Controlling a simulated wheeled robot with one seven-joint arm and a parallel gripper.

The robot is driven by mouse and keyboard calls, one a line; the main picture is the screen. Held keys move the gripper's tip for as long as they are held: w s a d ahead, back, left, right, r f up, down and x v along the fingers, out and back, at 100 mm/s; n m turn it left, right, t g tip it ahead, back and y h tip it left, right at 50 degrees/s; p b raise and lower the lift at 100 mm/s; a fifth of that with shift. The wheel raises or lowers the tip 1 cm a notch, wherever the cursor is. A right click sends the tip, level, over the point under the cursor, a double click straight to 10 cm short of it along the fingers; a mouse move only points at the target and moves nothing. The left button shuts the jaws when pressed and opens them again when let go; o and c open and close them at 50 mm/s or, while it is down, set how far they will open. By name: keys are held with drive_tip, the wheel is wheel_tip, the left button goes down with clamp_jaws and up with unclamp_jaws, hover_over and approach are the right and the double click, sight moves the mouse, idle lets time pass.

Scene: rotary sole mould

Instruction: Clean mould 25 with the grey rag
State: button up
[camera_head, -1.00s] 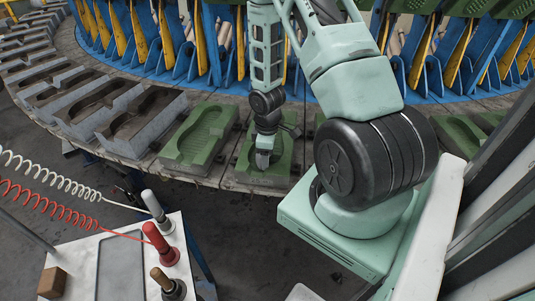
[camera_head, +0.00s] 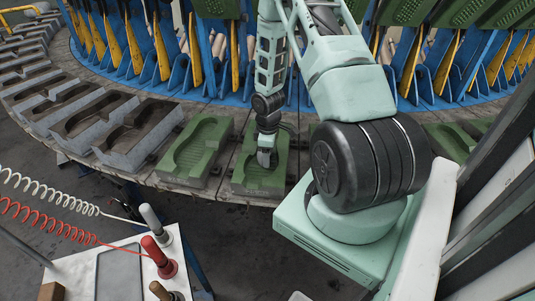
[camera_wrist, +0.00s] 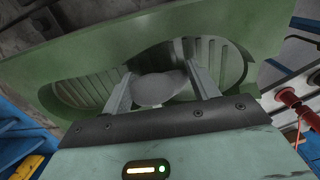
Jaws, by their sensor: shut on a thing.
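My gripper (camera_head: 266,160) is over a green sole mould (camera_head: 252,182) on the rotary ring. In the wrist view, my gripper (camera_wrist: 162,84) is closed on a grey rag (camera_wrist: 158,90), which sits bunched between the two fingers. The rag is low over the sole-shaped, ribbed cavity of the green mould (camera_wrist: 255,25); I cannot tell if it touches the surface. The rag is too small to make out in the head view. No number on the mould is readable.
Another green mould (camera_head: 198,150) lies to the left, then grey moulds (camera_head: 140,130) further left. A white table (camera_head: 90,268) at the lower left carries a red-handled tool (camera_head: 158,255) and other tools, with coiled hoses (camera_head: 50,225) above. Blue and yellow machine parts stand behind.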

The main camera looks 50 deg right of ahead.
drive_tip(key=shift+w+d+p, duration=0.25)
drive_tip(key=shift+w+d, duration=0.25)
drive_tip(key=shift+d, duration=0.45)
drive_tip(key=shift+w+d+p, duration=0.25)
drive_tip(key=shift+w+d, duration=0.2)
drive_tip(key=shift+d, duration=0.55)
drive_tip(key=shift+w+d+p, duration=0.25)
drive_tip(key=shift+w+d, duration=0.25)
drive_tip(key=shift+d, duration=0.45)
drive_tip(key=shift+w+d+f, duration=0.1)
drive_tip(key=shift+d, duration=0.1)
drive_tip(key=shift+w+d+b, duration=0.1)
drive_tip(key=shift+w+d, duration=0.45)
drive_tip(key=shift+d, duration=0.4)
drive_tip(key=shift+w+d+b, duration=0.1)
drive_tip(key=shift+w+d, duration=0.4)
drive_tip(key=shift+d, duration=0.45)
drive_tip(key=shift+w+d+b, duration=0.1)
drive_tip(key=shift+w+d, duration=0.45)
drive_tip(key=shift+d, duration=0.4)
drive_tip(key=shift+a, duration=0.1)
drive_tip(key=shift+s+a, duration=0.55)
drive_tip(key=shift+a, duration=0.4)
drive_tip(key=shift+s+a, duration=0.55)
drive_tip(key=shift+a, duration=0.35)
drive_tip(key=shift+s+a, duration=0.55)
drive_tip(key=shift+a, duration=0.4)
